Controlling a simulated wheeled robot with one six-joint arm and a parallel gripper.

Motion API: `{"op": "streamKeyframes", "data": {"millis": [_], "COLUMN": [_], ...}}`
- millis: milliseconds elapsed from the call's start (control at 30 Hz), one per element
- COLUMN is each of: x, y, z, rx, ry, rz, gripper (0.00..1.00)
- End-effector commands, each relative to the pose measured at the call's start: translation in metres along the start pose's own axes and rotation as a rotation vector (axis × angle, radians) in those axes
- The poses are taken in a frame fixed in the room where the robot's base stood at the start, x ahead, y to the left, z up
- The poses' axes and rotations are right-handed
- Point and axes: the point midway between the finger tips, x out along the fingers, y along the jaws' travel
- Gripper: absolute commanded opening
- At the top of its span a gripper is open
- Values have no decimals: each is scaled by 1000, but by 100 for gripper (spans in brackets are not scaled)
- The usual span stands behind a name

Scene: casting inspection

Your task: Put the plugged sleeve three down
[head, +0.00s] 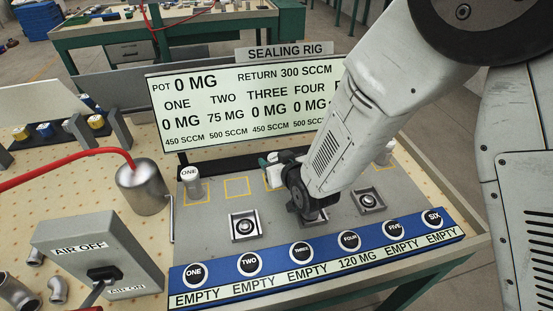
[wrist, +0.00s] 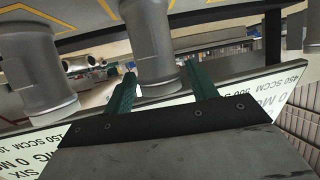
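In the head view a pale sleeve (head: 273,178) stands upright at the third place of the rig, partly hidden by my gripper (head: 268,161). I cannot read its label or see a plug. In the wrist view, which looks upside down, the grey sleeve (wrist: 150,40) lies between the two green fingers of my gripper (wrist: 160,72). The fingers are apart, one on each side of its end, with a narrow gap on the right. The sleeve's base runs out of the frame, so its contact with the deck is hidden.
Sleeve ONE (head: 190,184) stands at left; the yellow square (head: 237,187) beside it is bare. Another sleeve (head: 385,153) stands right, behind my arm. Sockets, including one at left (head: 244,227), line the front above the blue button strip (head: 330,259). The display (head: 245,105) stands behind.

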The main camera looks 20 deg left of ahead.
Motion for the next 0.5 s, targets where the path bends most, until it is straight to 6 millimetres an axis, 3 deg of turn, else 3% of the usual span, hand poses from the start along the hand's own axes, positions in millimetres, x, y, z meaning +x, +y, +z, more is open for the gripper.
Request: {"op": "streamKeyframes", "data": {"millis": [367, 500], "x": [-2, -20], "y": [0, 0], "z": [-4, -4], "rx": [0, 0], "ry": [1, 1], "rz": [0, 0], "gripper": [66, 66]}}
